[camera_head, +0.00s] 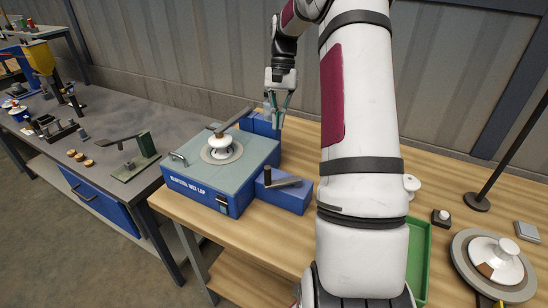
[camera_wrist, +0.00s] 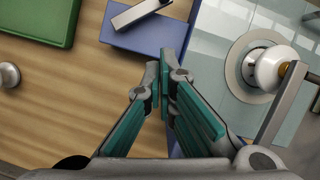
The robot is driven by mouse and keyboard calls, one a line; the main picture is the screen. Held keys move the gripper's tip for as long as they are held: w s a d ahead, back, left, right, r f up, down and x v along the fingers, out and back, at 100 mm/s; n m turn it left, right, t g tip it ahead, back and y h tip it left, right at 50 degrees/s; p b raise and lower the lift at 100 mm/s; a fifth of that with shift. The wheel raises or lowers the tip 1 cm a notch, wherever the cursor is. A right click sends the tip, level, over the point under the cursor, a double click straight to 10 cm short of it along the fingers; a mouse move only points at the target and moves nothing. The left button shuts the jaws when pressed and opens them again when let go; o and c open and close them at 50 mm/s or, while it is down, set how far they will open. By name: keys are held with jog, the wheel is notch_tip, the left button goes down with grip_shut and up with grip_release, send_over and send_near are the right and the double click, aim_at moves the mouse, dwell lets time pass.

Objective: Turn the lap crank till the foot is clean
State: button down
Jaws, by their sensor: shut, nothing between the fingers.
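The blue lap machine (camera_head: 205,192) with a grey top stands on the wooden bench. A white insulator (camera_head: 222,148) stands on its round lap plate; it also shows in the wrist view (camera_wrist: 268,70). The lap crank (camera_head: 284,183), a grey bar with a dark upright handle, sits on the blue side box (camera_head: 290,198). The crank bar also shows at the top of the wrist view (camera_wrist: 138,14). My gripper (camera_head: 277,112) is shut and empty, above the machine's back right corner, apart from the crank. The fingertips (camera_wrist: 164,72) point toward the side box. The insulator's foot face is hidden.
A grey lever (camera_head: 235,119) reaches over the insulator. A green tray (camera_head: 418,255) lies right of my arm. A round plate with a chipped insulator (camera_head: 495,260) and a lamp stand (camera_head: 476,201) are further right. Another grey bench (camera_head: 100,125) with tools stands left.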

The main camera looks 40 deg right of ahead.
jog(key=p+x, duration=0.2)
jog(key=x, duration=0.6)
jog(key=shift+s, duration=0.2)
jog(key=s+a+p, duration=0.2)
jog(key=shift+a+f, duration=0.25)
jog(key=shift+a, duration=0.1)
jog(key=shift+s+a+f, duration=0.1)
jog(key=shift+a+f, duration=0.05)
jog(key=shift+a, duration=0.3)
jog(key=shift+a+n+b, duration=0.15)
jog(key=shift+n+b, duration=0.15)
